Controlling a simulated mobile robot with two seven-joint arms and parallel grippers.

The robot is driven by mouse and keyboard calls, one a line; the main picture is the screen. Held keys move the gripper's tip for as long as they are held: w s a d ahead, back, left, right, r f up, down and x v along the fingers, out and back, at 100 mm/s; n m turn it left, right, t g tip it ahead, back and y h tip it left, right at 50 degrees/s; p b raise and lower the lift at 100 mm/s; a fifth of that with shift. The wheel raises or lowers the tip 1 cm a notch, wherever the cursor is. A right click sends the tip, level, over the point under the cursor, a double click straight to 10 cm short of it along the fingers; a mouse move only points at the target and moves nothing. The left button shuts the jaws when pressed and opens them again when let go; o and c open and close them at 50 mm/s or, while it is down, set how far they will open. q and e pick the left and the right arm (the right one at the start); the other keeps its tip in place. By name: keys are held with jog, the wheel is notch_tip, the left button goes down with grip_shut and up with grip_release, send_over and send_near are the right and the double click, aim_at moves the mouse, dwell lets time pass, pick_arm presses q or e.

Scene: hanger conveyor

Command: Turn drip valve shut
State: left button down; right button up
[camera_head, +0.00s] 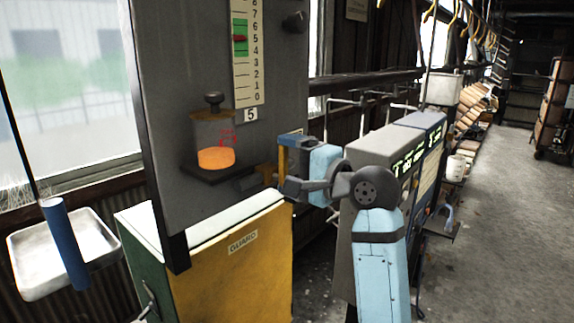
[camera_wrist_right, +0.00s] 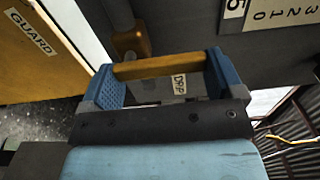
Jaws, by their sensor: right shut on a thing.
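The drip valve's yellow lever (camera_wrist_right: 160,67) lies across between the two blue fingers of my right gripper (camera_wrist_right: 158,72) in the right wrist view. My right gripper is shut on this lever, one finger at each end of it. A brass-coloured valve body (camera_wrist_right: 131,42) stands behind the lever's left part. My left gripper is not in view.
The grey panel (camera_head: 175,90) carries a numbered scale (camera_head: 247,52) with a red pointer. A yellow guard box (camera_head: 235,265) stands below. A grey control cabinet (camera_head: 372,165) is close behind my right arm. A white tray (camera_head: 62,253) is at left. Floor at right is open.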

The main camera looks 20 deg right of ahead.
dwell(0.3)
jog(key=o, duration=1)
jog(key=shift+o, duration=0.2)
jog(key=b+v, duration=0.3)
jog(key=v, duration=1.1)
jog(key=shift+w, duration=0.1)
